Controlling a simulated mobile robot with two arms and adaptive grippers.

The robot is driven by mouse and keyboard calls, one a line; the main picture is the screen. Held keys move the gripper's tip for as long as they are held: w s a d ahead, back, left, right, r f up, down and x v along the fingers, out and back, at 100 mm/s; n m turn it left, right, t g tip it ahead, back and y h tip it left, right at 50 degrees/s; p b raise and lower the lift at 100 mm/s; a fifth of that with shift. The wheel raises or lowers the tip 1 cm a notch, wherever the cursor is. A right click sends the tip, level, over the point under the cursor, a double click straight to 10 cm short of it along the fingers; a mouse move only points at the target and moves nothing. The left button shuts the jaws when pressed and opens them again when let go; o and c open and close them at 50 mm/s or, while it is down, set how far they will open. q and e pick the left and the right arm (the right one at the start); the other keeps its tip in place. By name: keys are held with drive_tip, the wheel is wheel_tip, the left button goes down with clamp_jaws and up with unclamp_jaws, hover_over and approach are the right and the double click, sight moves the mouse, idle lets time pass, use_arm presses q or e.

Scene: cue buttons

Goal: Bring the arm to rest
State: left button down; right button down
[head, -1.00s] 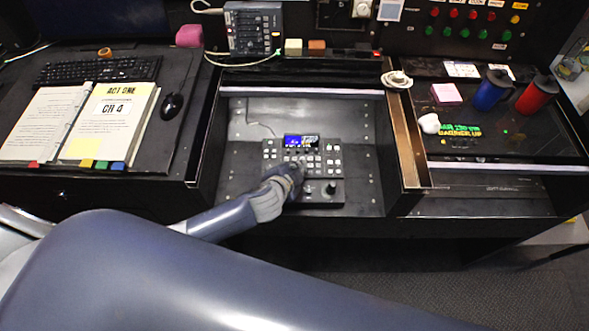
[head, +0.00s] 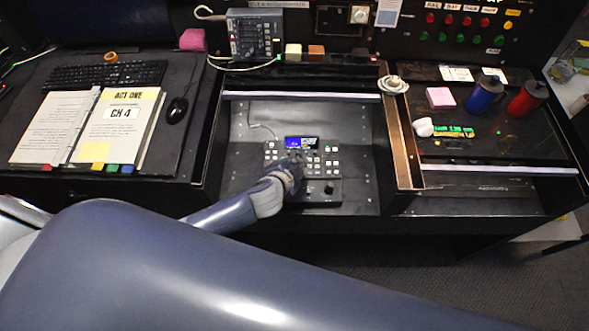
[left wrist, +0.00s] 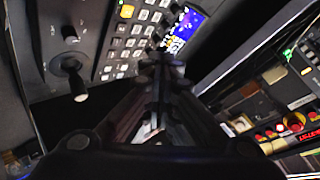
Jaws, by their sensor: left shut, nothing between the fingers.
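My left gripper (head: 297,164) is shut and empty over the cue button panel (head: 319,190) in the head view. It covers part of the panel's left side and some of its keys. The panel has a small lit blue screen (head: 301,142), several pale keys and a joystick. In the left wrist view my shut gripper (left wrist: 160,65) points at the key rows, close to the screen (left wrist: 186,28). I cannot tell whether the fingertips touch a key. The joystick (left wrist: 72,75) stands at the left of that view. My right gripper is not in view.
The panel sits in a recessed bay with side walls. An open script binder (head: 122,128), a keyboard (head: 105,75) and a mouse (head: 177,109) lie to the left. Blue (head: 483,95) and red (head: 527,99) cups stand on the right surface. A mixer (head: 254,34) stands behind.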

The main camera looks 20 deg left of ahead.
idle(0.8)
use_arm(q)
drive_tip(key=s+a+r+n+g, duration=0.2)
drive_tip(key=s+r+n, duration=0.1)
drive_tip(key=s, duration=0.5)
drive_tip(key=s+a+r+n+g, duration=0.2)
drive_tip(key=s+n+g, duration=0.1)
drive_tip(key=s, duration=0.4)
drive_tip(key=s+a+r+n+g, duration=0.2)
drive_tip(key=s+a+r+n, duration=0.1)
drive_tip(key=s, duration=0.5)
wheel_tip(320, 180, down, 30)
drive_tip(key=s+g+b, duration=0.1)
drive_tip(key=s+b, duration=0.1)
drive_tip(key=b, duration=0.2)
drive_tip(key=s+a+f+g+y+b, duration=0.1)
drive_tip(key=s+a+f+b, duration=0.1)
drive_tip(key=s+f, duration=1.5)
wheel_tip(320, 180, down, 3)
drive_tip(key=shift+s+a+f+g+b, duration=0.2)
drive_tip(key=shift+a+g+b, duration=0.1)
drive_tip(key=shift+b, duration=0.55)
